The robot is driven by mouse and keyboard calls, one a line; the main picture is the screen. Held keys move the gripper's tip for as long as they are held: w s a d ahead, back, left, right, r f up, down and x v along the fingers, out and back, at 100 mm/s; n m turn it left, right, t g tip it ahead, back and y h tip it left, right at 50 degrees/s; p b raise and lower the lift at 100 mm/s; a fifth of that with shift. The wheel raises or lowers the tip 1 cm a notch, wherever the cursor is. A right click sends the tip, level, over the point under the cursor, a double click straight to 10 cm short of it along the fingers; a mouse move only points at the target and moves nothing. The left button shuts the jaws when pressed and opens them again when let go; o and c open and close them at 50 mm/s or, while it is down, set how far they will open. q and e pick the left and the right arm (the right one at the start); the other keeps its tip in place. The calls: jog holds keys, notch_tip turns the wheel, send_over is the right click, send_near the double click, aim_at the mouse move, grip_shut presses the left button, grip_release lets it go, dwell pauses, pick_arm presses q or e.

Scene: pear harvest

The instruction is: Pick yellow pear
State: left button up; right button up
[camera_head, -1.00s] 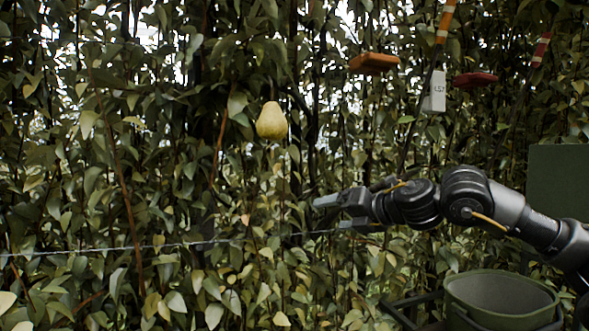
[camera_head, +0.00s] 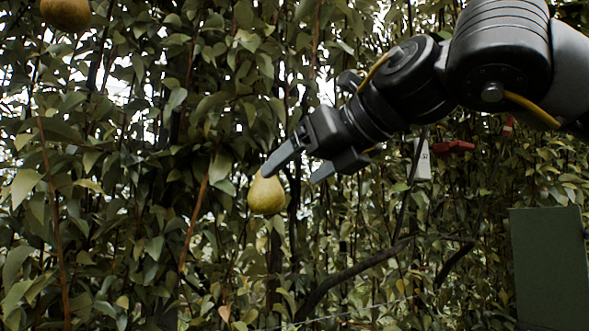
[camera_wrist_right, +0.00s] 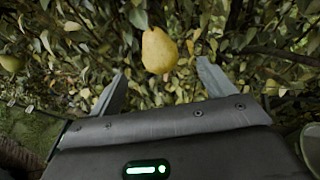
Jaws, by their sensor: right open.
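A yellow pear (camera_head: 266,196) hangs among the leaves near the middle of the head view. My right gripper (camera_head: 294,172) comes in from the upper right. Its jaws are open, and one fingertip overlaps the top of the pear in the head view. In the right wrist view the pear (camera_wrist_right: 159,50) appears beyond and between the two spread fingertips (camera_wrist_right: 160,78), with nothing held. Whether a finger touches the pear cannot be told. My left gripper is not in view.
Another pear (camera_head: 66,12) hangs at the upper left. Dense leaves and thin stems surround the yellow pear. A white tag (camera_head: 421,160) and a red object (camera_head: 455,147) hang to the right. A dark green panel (camera_head: 551,268) stands at the lower right.

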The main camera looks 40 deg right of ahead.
aim_at(277, 185)
jog(key=shift+x, duration=1)
jog(key=shift+p+x, duration=0.45)
jog(key=shift+x, duration=0.65)
jog(key=p+x, duration=0.1)
jog(key=x, duration=0.4)
jog(key=shift+a+r, duration=0.1)
jog(key=shift+w+p, duration=0.3)
jog(key=shift+w, duration=0.05)
jog(key=shift+w+f, duration=0.15)
jog(key=shift+f, duration=0.1)
jog(key=shift+w+f, duration=0.2)
jog(key=shift+w, duration=0.15)
jog(key=c, duration=1.1)
jog(key=shift+s+a+r+g+p, duration=0.15)
jog(key=shift+s+g+p, duration=0.15)
jog(key=shift+p, duration=0.45)
jog(key=shift+c, duration=0.2)
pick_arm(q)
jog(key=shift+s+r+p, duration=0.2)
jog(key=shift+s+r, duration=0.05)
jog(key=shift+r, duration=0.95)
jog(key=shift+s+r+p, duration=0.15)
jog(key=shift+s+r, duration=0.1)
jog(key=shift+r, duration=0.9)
pick_arm(e)
jog(key=shift+s+a+m+g, duration=0.1)
jog(key=shift+s+m+g, duration=0.1)
jog(key=shift+m+g, duration=0.15)
